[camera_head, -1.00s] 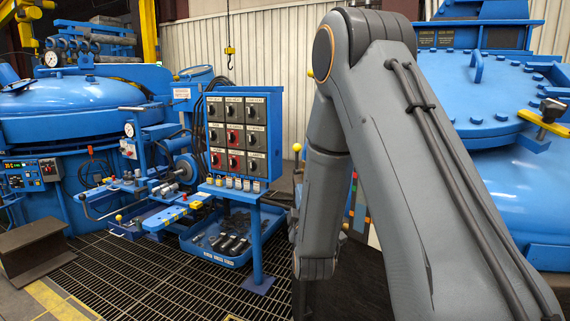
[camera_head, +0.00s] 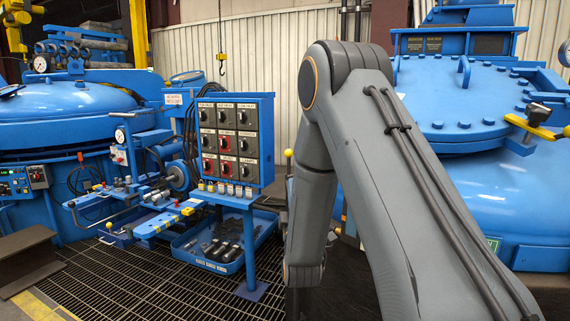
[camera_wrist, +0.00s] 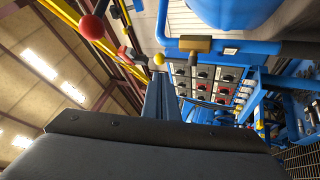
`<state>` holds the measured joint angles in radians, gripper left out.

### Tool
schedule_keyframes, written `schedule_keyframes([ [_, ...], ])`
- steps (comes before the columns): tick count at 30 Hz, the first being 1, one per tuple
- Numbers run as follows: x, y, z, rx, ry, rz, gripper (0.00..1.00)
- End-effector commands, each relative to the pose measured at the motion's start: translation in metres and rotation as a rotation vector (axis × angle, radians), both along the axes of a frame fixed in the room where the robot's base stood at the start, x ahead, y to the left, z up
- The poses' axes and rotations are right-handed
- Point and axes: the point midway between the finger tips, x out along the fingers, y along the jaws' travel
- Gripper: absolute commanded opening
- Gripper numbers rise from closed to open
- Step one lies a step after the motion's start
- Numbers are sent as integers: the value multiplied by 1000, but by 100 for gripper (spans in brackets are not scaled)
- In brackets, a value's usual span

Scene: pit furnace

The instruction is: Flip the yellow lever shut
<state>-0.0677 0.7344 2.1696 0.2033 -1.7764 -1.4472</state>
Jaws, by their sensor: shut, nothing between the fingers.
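A yellow bar with a dark knob (camera_head: 537,126) sticks out at the rim of the right blue furnace lid in the head view; it is the most lever-like yellow thing I see. I cannot tell whether it stands open or shut. In the wrist view, a yellow ball (camera_wrist: 159,58) sits ahead of me, with a red ball (camera_wrist: 92,27) to its left and a brownish handle (camera_wrist: 195,44) to its right. My gripper (camera_wrist: 160,122) shows as a dark bolted edge at the bottom of the wrist view, shut and empty, touching nothing visible. In the head view my arm hides it.
A blue control panel (camera_head: 231,99) with rows of switches stands left of my arm. A blue tray (camera_head: 180,246) of dark parts lies below it. The right furnace lid (camera_head: 450,105) is close behind my arm. Open grating (camera_head: 130,285) covers the front floor.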

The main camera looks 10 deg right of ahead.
Motion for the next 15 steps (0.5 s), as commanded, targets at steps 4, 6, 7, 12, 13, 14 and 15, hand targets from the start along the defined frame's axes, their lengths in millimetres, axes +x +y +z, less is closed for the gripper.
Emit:
schedule_keyframes([
  [4, 26, -6, 15, -1, -4, -2, 0],
  [6, 39, -8, 20, 0, -3, -1, 0],
  [7, 44, -8, 23, 1, -2, -2, 0],
  [12, 72, -13, 36, 1, -3, -3, 0],
  [13, 76, -14, 38, 1, -3, -3, 0],
  [14, 80, -15, 40, 1, -2, -3, 0],
  [15, 85, -16, 42, 1, -2, -3, 0],
])
